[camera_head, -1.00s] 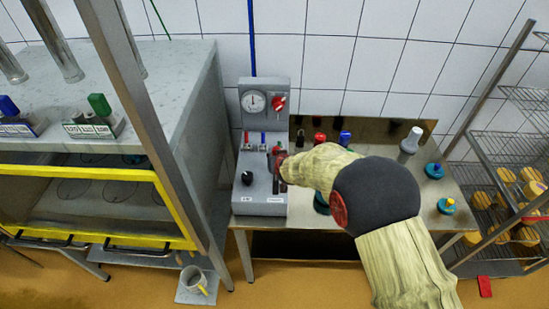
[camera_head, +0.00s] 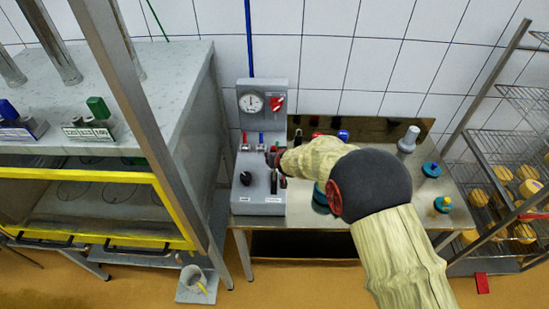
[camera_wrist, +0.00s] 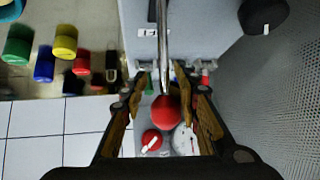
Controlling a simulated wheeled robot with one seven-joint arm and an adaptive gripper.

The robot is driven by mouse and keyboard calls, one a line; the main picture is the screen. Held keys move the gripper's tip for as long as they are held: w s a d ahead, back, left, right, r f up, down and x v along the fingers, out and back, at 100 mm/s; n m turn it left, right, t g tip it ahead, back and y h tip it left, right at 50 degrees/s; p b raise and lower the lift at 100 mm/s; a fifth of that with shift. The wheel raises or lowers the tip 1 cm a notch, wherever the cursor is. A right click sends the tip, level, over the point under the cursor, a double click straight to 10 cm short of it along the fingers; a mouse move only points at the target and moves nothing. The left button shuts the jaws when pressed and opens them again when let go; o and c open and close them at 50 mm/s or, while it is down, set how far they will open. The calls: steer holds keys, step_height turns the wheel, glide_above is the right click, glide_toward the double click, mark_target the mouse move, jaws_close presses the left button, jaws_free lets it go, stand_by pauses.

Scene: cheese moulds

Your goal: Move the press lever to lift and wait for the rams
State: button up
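The press control box (camera_head: 258,203) is grey and stands on the steel bench by the wall. A round gauge (camera_head: 251,103) sits on its upright back panel. A lever with a thin metal shaft and red ball knob (camera_wrist: 166,110) stands between my gripper's fingers in the wrist view. My gripper (camera_wrist: 163,75) is partly open around the lever, with gaps visible beside the shaft. In the head view my gripper (camera_head: 276,163) is at the box's right side, and my arm hides part of it. The press with its yellow-framed front (camera_head: 90,175) is at left, with steel cylinders (camera_head: 60,55) above.
A black knob (camera_head: 246,178) is on the box's left. Red and blue capped items (camera_head: 342,136) stand behind my arm. A wire rack (camera_head: 500,165) with yellow cheeses is at right.

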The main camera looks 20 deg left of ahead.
steer(key=o, duration=0.4)
steer(key=shift+c, duration=0.2)
steer(key=shift+o, duration=0.2)
steer(key=shift+s+a, duration=0.1)
steer(key=shift+a, duration=0.05)
steer(key=v, duration=1.2)
